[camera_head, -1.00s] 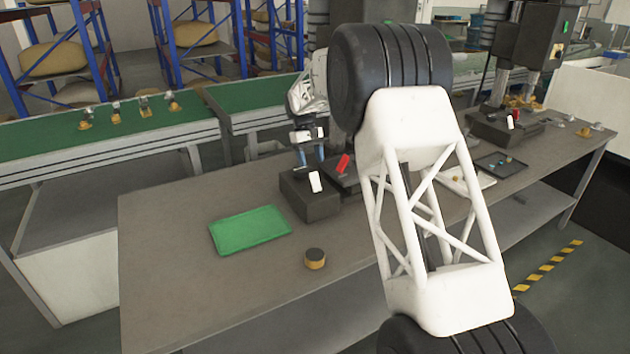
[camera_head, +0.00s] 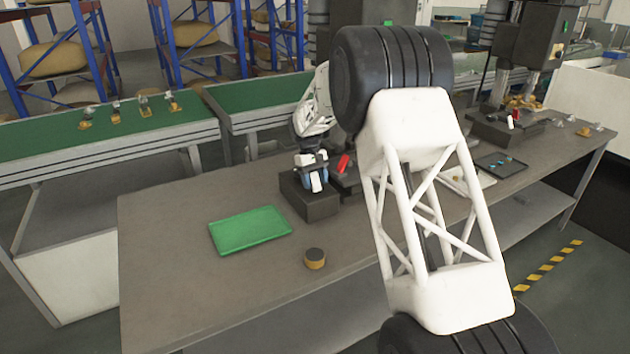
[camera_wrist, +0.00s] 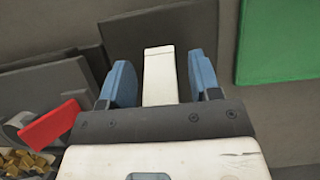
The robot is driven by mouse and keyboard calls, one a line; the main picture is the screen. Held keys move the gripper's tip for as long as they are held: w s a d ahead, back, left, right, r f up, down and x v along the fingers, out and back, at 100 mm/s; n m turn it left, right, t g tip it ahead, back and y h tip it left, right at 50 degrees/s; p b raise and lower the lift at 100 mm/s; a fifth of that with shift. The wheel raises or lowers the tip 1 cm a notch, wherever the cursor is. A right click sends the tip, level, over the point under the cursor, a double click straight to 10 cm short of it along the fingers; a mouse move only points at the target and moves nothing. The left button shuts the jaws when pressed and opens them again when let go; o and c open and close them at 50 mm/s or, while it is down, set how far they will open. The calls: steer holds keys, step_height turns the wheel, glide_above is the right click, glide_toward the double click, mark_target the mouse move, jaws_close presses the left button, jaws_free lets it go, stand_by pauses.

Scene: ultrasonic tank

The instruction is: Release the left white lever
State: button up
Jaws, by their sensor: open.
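The left white lever (camera_head: 316,182) stands on the front of a dark box (camera_head: 312,206) on the grey table. In the wrist view the white lever (camera_wrist: 160,76) lies between the two blue fingers of my gripper (camera_wrist: 160,80), with a visible gap on each side. My gripper (camera_head: 312,178) is open around the lever at the box. The lever's lower part is hidden behind the gripper body in the wrist view.
A red lever (camera_head: 343,163) is close by on the right; it also shows in the wrist view (camera_wrist: 48,124). The table's left part is clear.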

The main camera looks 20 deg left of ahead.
mark_target(318, 189)
steer(key=c, duration=0.9)
steer(key=shift+s+d+r+t+y, duration=0.1)
steer(key=shift+d+t+y, duration=0.05)
steer(key=shift+t+y, duration=0.25)
steer(key=shift+s+d+r+t+y, duration=0.1)
steer(key=shift+s+d+t+y, duration=0.15)
steer(key=shift+t+y, duration=0.5)
steer(key=shift+s+d+r+t+y, duration=0.1)
steer(key=shift+s+d+t+y, duration=0.15)
steer(key=shift+t+y, duration=0.5)
steer(key=shift+s+d+f+t+y, duration=0.1)
steer(key=shift+s+d+t+y, duration=0.1)
steer(key=shift+t+y, duration=0.4)
steer(key=shift+s+d+f+t+y, duration=0.1)
steer(key=shift+s+t+y, duration=0.05)
steer(key=shift+t+y, duration=0.45)
steer(key=shift+s+d+f+t+y, duration=0.15)
steer(key=shift+d+t+y, duration=0.05)
steer(key=shift+t+y, duration=0.4)
steer(key=shift+s+d+f+t+y, duration=0.1)
steer(key=shift+t+y, duration=0.2)
steer(key=o, duration=0.9)
